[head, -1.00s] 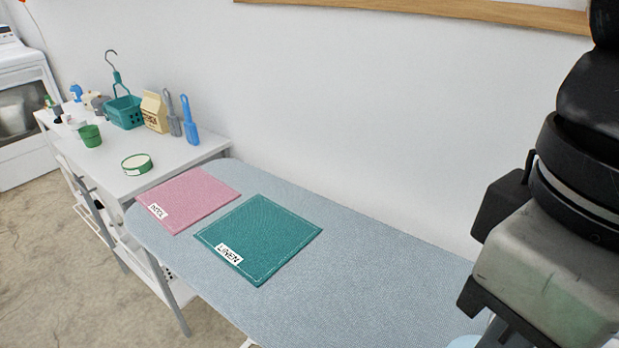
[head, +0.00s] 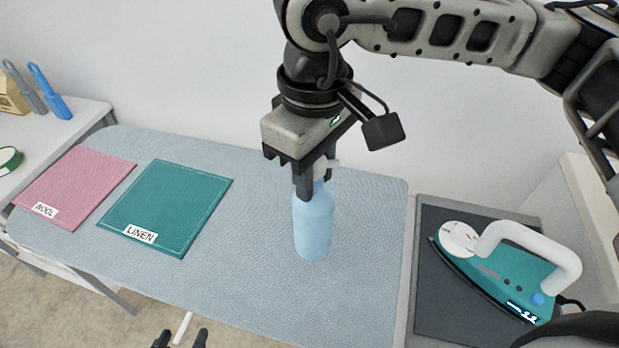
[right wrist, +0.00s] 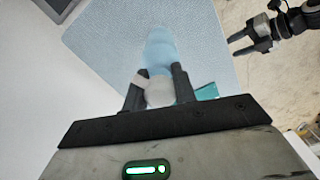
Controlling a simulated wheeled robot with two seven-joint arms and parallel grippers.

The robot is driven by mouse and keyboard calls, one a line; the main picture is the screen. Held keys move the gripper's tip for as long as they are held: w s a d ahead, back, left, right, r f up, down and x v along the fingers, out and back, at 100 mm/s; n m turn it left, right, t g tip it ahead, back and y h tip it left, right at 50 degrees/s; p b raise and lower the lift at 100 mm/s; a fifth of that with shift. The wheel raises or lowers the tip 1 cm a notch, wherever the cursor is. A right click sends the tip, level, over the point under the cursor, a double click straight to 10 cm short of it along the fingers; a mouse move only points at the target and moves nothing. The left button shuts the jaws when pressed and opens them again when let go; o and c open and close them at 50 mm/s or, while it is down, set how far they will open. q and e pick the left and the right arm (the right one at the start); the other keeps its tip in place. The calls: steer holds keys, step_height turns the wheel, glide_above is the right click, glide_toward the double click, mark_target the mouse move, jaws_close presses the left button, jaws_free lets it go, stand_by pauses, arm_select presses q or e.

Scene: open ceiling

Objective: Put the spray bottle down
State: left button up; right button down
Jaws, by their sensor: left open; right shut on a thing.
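A light blue spray bottle (head: 313,226) with a whitish top is upright at the ironing board (head: 260,290); I cannot tell whether its base touches the cover. My right gripper (head: 316,190) comes from above and is shut on the bottle's top. In the right wrist view the bottle (right wrist: 160,50) runs away from between the fingers of that gripper (right wrist: 158,88). My left gripper (head: 181,340) is open and empty at the bottom edge of the head view, in front of the board. It also shows at the upper right of the right wrist view (right wrist: 245,38).
A teal LINEN mat (head: 170,208) and a pink WOOL mat (head: 75,186) lie on the board's left part. A teal iron (head: 500,275) rests on a dark pad (head: 435,310) at the right. The cover around the bottle is clear. A white table (head: 70,130) stands at far left.

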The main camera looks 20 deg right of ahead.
mark_target(313, 218)
steer(key=shift+w+f, duration=0.25)
steer(key=f, duration=0.3)
steer(key=shift+w+f, duration=0.25)
steer(key=shift+f, duration=0.1)
steer(key=shift+f, duration=0.3)
steer(key=c, duration=1.1)
jaws_free()
steer(key=shift+r, duration=0.1)
steer(key=shift+r, duration=0.1)
